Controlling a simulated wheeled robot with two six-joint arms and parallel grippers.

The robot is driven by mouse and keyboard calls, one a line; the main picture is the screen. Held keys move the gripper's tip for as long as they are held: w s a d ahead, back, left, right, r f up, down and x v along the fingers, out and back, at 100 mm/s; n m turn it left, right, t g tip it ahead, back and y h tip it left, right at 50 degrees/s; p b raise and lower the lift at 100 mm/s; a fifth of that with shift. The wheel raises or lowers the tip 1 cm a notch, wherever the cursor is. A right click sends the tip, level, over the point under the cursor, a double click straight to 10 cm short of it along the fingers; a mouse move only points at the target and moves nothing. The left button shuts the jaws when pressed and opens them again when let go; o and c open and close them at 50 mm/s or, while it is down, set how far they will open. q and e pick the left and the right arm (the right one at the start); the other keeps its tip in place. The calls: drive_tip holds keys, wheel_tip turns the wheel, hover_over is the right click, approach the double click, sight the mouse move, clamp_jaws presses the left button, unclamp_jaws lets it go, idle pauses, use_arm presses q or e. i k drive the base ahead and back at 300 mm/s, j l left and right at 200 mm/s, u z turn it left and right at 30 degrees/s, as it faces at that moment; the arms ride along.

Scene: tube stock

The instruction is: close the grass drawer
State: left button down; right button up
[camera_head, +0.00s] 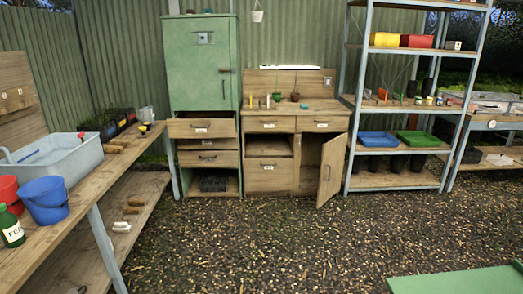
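A wooden drawer (202,128) under the green cabinet sticks out and is open. It carries a small white label and a handle. Below it, another wooden drawer (208,158) looks shut. The workbench to the right has two upper drawers, a left one (268,124) and a right one (322,123), which look shut, and a lower left drawer (268,174) beneath a dark opening. The labels are too small to read, so I cannot tell which drawer is the grass one. Neither of my grippers is in view.
The workbench's cupboard door (331,170) hangs open toward me. A long wooden bench (120,165) runs along the left side. A metal shelf rack (352,110) stands right of the workbench. A green flat surface (455,284) is at the lower right. The gravel floor (260,240) between is clear.

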sight(185, 124)
drive_tip(key=i+l+u, duration=0.1)
drive_tip(key=i+u, duration=0.15)
drive_tip(key=i, duration=1.45)
drive_tip(key=i+z, duration=0.15)
drive_tip(key=i, duration=0.7)
drive_tip(key=i+j+z, duration=0.15)
drive_tip(key=i, duration=0.65)
